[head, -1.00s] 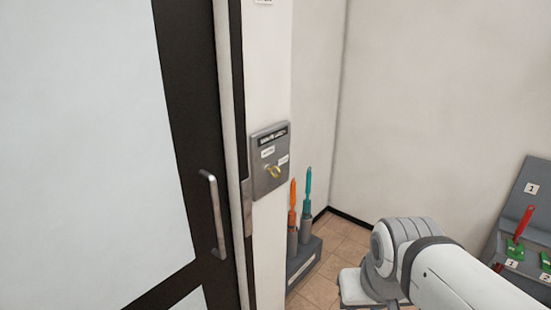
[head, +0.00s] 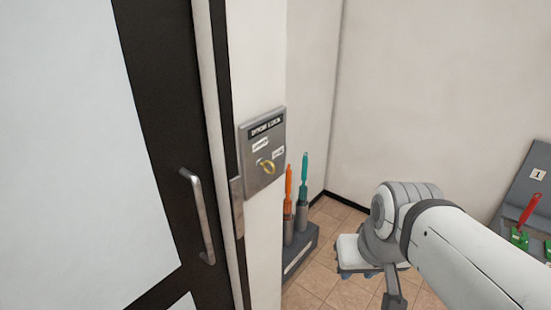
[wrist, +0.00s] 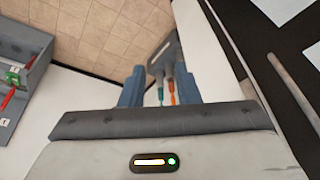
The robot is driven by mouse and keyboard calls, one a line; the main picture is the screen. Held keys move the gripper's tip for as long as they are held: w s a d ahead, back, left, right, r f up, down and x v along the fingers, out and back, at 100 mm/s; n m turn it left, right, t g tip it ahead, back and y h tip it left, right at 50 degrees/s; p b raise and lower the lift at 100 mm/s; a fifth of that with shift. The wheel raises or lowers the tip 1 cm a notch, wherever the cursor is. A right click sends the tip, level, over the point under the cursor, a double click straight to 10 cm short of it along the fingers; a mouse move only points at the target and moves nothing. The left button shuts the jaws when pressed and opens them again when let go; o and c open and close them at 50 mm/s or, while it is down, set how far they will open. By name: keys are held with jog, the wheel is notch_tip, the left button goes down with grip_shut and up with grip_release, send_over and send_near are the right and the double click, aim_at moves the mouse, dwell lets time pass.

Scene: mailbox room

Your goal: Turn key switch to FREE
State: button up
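The key switch is a grey metal plate (head: 252,180) on the narrow white wall strip just right of the door. A dark label strip runs along its top. A brass-coloured key (head: 266,168) sits in it, with one small white label above left and one to the right; I cannot read either. My gripper (wrist: 160,88) shows in the wrist view with its two blue-grey fingers apart and nothing held. It is away from the switch, and the switch is not clearly visible in the wrist view. In the head view my arm is at lower right.
A dark-framed door with a metal handle (head: 199,215) is at left. A grey floor stand (head: 300,250) holds an orange tool (head: 288,188) and a teal tool (head: 304,172) below right of the switch. A grey console (head: 533,195) with a red lever (head: 529,209) is at far right.

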jog(key=w+a+f+n+t+y+b, duration=0.1)
jog(key=w+a+f+y+b, duration=0.25)
jog(key=w+b, duration=0.35)
jog(key=n+t+y+b, duration=0.6)
jog(key=n+y+b, duration=0.35)
jog(key=b, duration=1.75)
send_near(274, 163)
jog(key=w+a+f, duration=0.1)
jog(key=w+a, duration=0.1)
jog(key=shift+y, duration=0.4)
jog(key=x, duration=0.7)
grip_shut()
